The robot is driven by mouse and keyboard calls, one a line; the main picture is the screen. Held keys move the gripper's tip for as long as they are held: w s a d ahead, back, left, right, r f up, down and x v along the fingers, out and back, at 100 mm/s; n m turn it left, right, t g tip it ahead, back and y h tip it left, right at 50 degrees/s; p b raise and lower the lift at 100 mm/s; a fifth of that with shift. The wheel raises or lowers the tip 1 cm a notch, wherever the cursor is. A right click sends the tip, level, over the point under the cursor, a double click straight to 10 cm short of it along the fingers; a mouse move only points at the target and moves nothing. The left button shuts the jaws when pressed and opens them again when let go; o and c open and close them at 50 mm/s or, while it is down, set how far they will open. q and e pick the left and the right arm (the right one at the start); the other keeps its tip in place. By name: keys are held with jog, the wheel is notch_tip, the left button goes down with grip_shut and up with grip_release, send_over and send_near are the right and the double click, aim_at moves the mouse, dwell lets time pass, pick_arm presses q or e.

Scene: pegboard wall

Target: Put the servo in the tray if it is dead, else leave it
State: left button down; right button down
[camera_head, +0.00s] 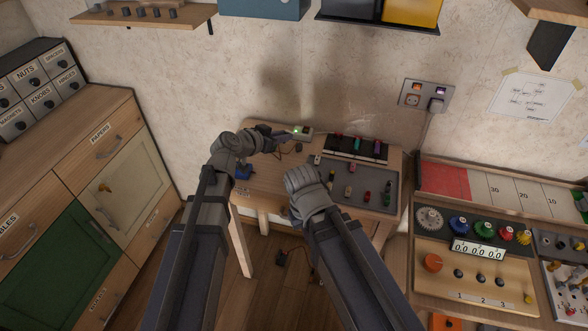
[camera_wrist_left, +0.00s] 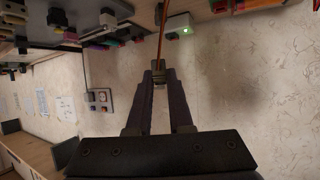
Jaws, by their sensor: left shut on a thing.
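My left gripper (camera_head: 287,136) reaches over the back of the small workbench, beside a pale box with a lit green light (camera_head: 303,131). In the left wrist view its fingers (camera_wrist_left: 158,70) are shut on a small plug-like piece with an orange wire running up from it. The box with the green light (camera_wrist_left: 184,28) is close by there. A small blue body (camera_head: 243,172), possibly the servo, lies at the bench's left, partly hidden by my left arm. The grey tray (camera_head: 384,208) is at the bench's right. My right gripper (camera_head: 301,178) is above the bench's front; its fingers are hidden.
Several small coloured parts stand in the grey tray. A dark rack (camera_head: 342,145) with coloured parts is behind it. A wall socket plate (camera_head: 427,96) is above right. A panel with knobs (camera_head: 475,260) stands at the right, drawers (camera_head: 105,140) at the left.

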aim_at(284, 166)
pick_arm(q)
notch_tip(284, 166, down, 10)
jog(key=b, duration=1)
jog(key=shift+f, duration=0.2)
jog(key=shift+r, duration=0.15)
jog(key=c, duration=0.8)
grip_release()
